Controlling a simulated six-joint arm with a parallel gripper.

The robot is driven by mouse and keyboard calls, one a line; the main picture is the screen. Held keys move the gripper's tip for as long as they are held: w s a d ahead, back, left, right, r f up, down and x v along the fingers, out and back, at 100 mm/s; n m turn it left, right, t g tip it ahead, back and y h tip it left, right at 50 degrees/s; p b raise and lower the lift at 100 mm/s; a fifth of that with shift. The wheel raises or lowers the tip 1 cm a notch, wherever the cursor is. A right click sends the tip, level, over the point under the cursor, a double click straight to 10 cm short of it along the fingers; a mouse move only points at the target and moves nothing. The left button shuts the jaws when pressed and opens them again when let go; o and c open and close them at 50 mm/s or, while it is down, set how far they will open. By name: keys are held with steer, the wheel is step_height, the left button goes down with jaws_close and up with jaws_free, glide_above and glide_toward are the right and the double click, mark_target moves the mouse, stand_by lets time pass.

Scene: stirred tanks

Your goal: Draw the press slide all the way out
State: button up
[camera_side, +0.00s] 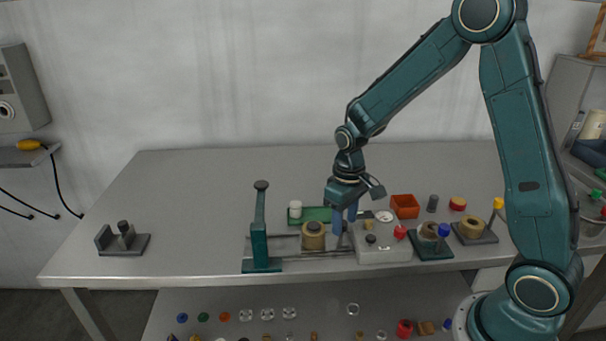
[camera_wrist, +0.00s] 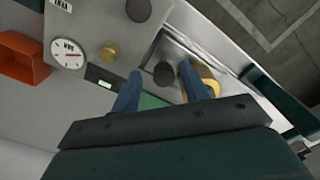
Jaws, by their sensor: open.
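The press is a pale grey box (camera_side: 385,250) with a dial gauge and knobs, joined by rails to a teal upright post (camera_side: 260,245) on the left. In the wrist view, a dark round knob (camera_wrist: 165,74) stands on a grey plate, apparently the slide, close beside the box (camera_wrist: 85,30). Contact cannot be told.
An orange bin (camera_side: 405,206), a green tray (camera_side: 318,214) with a white jar and several small fixtures stand near the press. A dark bracket (camera_side: 123,242) is at the far left. The left half of the table is mostly clear.

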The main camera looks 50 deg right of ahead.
step_height(320, 180, up, 14)
stand_by(0.8)
steer(key=shift+f, duration=0.1)
steer(key=s+a+r+t, duration=0.2)
steer(key=s+r, duration=0.1)
steer(key=s, duration=0.6)
steer(key=s+a+r+t, duration=0.3)
steer(key=s, duration=0.7)
steer(key=shift+s+t, duration=0.3)
stand_by(1.3)
